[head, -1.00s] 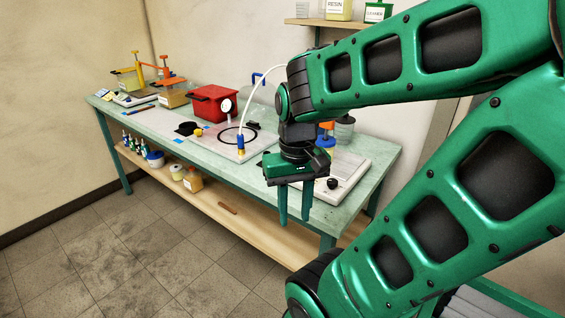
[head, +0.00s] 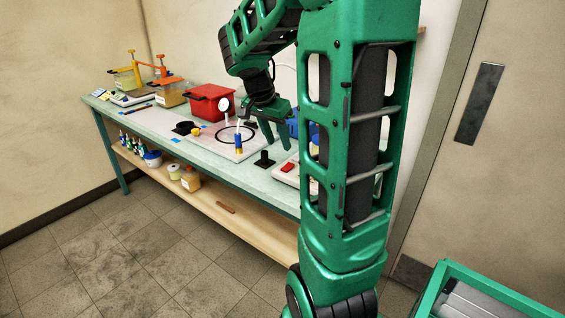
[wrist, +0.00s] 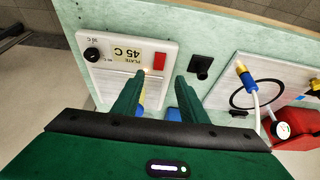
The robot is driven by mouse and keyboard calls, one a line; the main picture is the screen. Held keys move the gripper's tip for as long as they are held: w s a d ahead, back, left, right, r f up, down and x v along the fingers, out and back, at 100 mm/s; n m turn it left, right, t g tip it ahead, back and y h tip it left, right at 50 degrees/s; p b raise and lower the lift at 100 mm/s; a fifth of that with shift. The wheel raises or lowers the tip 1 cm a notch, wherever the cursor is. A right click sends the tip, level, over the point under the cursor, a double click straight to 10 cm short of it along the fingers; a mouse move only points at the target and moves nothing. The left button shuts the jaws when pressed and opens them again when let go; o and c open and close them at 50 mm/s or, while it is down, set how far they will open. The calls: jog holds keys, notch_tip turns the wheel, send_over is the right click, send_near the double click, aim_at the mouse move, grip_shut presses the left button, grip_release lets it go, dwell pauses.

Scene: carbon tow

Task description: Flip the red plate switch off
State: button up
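The red plate switch (wrist: 160,61) is a small red rectangle on the white hot plate (wrist: 110,80), beside the "PLATE 45 C" label and away from the black knob (wrist: 92,54). In the wrist view it appears between and just beyond my fingertips. In the head view the red switch (head: 287,168) shows at the plate's left part; my arm hides most of the plate. My gripper (head: 275,134) is above the bench behind the switch, fingers apart and empty. It is also open in the wrist view (wrist: 160,76). Contact with the switch is not seen.
A black block with a post (head: 264,160) stands left of the plate. Further left are a blue-and-yellow hose fitting (head: 239,143), a black ring (head: 222,134) and a red pot (head: 208,104). Blue items (wrist: 174,113) sit behind the plate. The bench front edge is clear.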

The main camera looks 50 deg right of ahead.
aim_at(287, 166)
jog(key=x, duration=1)
jog(key=shift+f, duration=0.3)
